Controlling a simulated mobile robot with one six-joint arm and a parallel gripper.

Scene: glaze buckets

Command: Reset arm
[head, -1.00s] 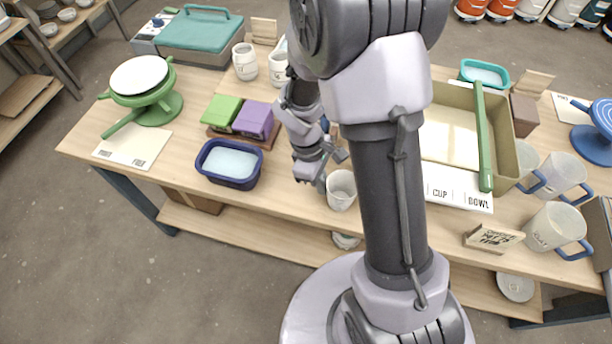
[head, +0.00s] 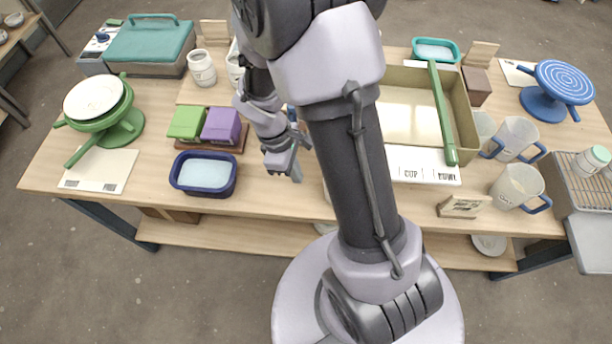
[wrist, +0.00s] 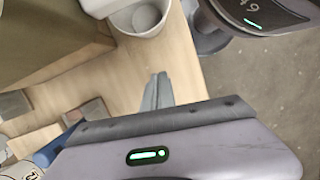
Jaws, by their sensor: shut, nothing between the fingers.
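My gripper (head: 292,172) hangs over the front part of the wooden table (head: 260,203), right of a navy tub of pale liquid (head: 204,174). It is shut and holds nothing. Its closed fingers (wrist: 158,92) show in the wrist view above the bare tabletop. A white cup (wrist: 140,17) stands at the top of the wrist view, apart from the fingers. In the head view my arm covers most of that part of the table.
A green and a purple block (head: 221,125) sit left of my gripper. A green banding wheel (head: 121,128) is at far left. A tan tray (head: 465,118) with a green stick lies right of my arm. Mugs (head: 517,187), a blue wheel (head: 556,92) and a wire rack (head: 585,188) stand at right.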

